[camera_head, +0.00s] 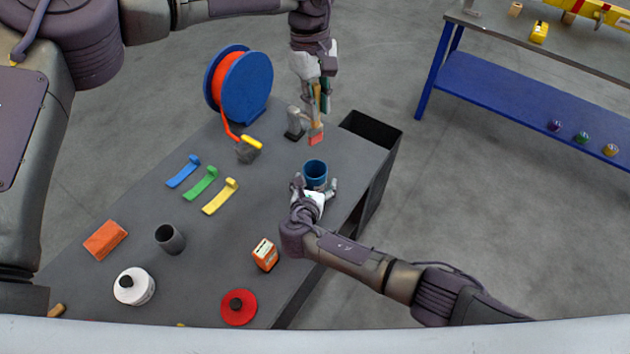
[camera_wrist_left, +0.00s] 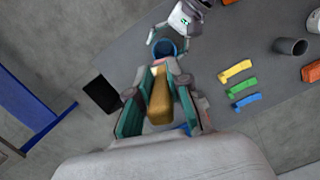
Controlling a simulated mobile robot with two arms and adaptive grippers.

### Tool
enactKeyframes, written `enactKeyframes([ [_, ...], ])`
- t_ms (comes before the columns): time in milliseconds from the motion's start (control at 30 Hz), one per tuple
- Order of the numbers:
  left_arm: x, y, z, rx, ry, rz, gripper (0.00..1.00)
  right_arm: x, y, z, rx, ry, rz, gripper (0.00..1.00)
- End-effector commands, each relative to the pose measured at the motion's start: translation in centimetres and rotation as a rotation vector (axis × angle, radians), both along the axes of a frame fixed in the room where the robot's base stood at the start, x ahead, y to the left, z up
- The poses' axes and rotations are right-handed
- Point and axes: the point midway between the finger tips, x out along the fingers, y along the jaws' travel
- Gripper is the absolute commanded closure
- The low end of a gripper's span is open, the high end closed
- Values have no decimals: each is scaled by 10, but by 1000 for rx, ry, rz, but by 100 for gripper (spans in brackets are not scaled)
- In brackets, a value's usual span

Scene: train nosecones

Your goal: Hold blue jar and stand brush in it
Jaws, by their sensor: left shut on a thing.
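The blue jar (camera_head: 316,169) stands upright near the table's right edge. It also shows in the left wrist view (camera_wrist_left: 165,47). My right gripper (camera_head: 314,186) has a finger on either side of the jar; whether they touch it I cannot tell. It shows at the top of the left wrist view (camera_wrist_left: 176,40). My left gripper (camera_head: 318,104) is shut on the brush, whose reddish end (camera_head: 316,137) points down, above and behind the jar. In the left wrist view the brush's wooden body (camera_wrist_left: 160,98) lies between the green-lined fingers. The brush is outside the jar.
A blue spool (camera_head: 248,85) with orange filament stands at the back of the table. Blue, green (camera_head: 201,184) and yellow strips lie left of the jar. A dark cup (camera_head: 170,239), white container (camera_head: 134,286) and orange-white box (camera_head: 265,254) stand nearer. A black bin (camera_head: 372,130) adjoins the table.

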Motion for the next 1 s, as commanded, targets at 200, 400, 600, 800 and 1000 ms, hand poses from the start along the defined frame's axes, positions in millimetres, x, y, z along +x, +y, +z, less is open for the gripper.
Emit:
enactKeyframes([
  [200,0,0,0,0,0,0,100,2,0,-1,1,1,1,14],
  [400,0,0,0,0,0,0,100,2,0,-1,1,1,1,32],
  [600,0,0,0,0,0,0,100,2,0,-1,1,1,1,65],
  [800,0,0,0,0,0,0,100,1,0,-1,1,1,1,80],
  [1000,0,0,0,0,0,0,100,1,0,-1,1,1,1,80],
])
